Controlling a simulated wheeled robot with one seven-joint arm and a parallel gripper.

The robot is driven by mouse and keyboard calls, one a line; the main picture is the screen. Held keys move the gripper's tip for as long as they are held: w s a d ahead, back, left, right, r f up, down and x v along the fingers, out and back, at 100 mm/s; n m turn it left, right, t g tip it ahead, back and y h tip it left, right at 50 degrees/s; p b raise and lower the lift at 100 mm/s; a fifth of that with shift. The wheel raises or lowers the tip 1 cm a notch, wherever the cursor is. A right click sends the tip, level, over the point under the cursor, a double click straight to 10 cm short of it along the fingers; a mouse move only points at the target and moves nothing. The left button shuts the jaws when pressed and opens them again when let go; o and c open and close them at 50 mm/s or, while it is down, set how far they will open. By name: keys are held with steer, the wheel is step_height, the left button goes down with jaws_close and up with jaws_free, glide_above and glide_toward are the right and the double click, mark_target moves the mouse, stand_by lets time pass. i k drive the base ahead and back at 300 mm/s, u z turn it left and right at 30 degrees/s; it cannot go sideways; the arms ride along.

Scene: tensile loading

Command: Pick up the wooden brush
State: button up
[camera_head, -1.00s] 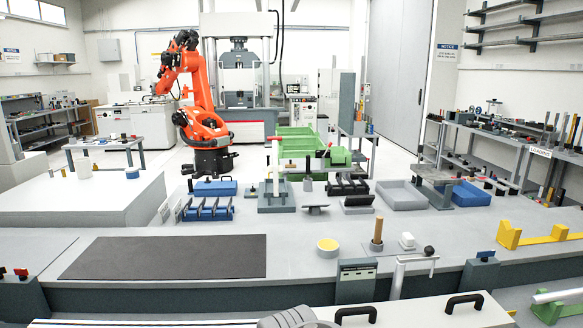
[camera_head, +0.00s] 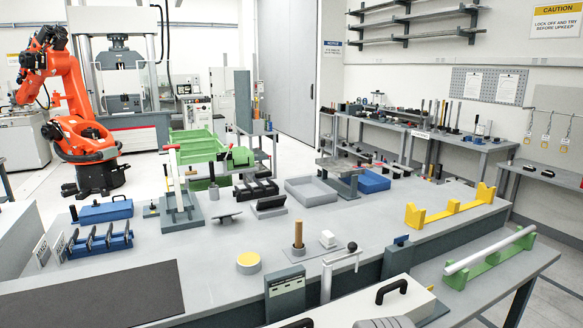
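A tan wooden upright piece (camera_head: 298,234) stands on the front part of the grey workbench (camera_head: 225,275). It looks like the wooden brush's handle, with a darker, wider base at its foot. Bristles cannot be made out at this size. My gripper is not in view. A grey rounded part at the bottom edge seems to be my own arm.
A dark mat (camera_head: 95,297) covers the bench's front left. A metal lever (camera_head: 342,262) rises at the front edge near the wooden piece. A yellow cradle (camera_head: 452,207) lies to the right. A white surface with black handles (camera_head: 392,290) is nearest me.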

mark_target(191, 172)
steer(key=z, duration=2.1)
steer(key=i, duration=6.45)
steer(key=u, duration=3)
steer(key=i, duration=4.3)
